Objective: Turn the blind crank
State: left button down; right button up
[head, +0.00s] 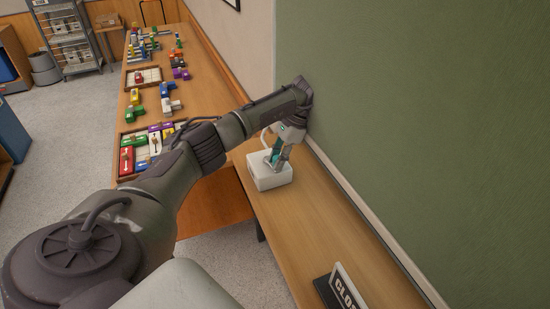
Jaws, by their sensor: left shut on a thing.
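A white box (268,178) stands on the wooden counter, close to the green wall. My left arm reaches across from the lower left, and my left gripper (277,160) points down at the top of this box. Its fingers, with teal and silver parts, are shut on the crank at the top of the box. The crank itself is mostly hidden by the fingers, so its angle cannot be told. A thin pale loop shows just left of the gripper. My right gripper is not in view.
A black-and-white sign (344,288) stands on the counter at the lower right. The counter between it and the box is clear. A long wooden table (196,82) at the left holds colourful block pieces and trays. A wire shelf (72,38) stands far back.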

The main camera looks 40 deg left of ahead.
pick_arm(q)
jog(key=shift+w, duration=0.15)
dwell(0.4)
jog(key=c, duration=0.9)
grip_release()
jog(key=v, duration=1.2)
jog(key=shift+f, duration=0.1)
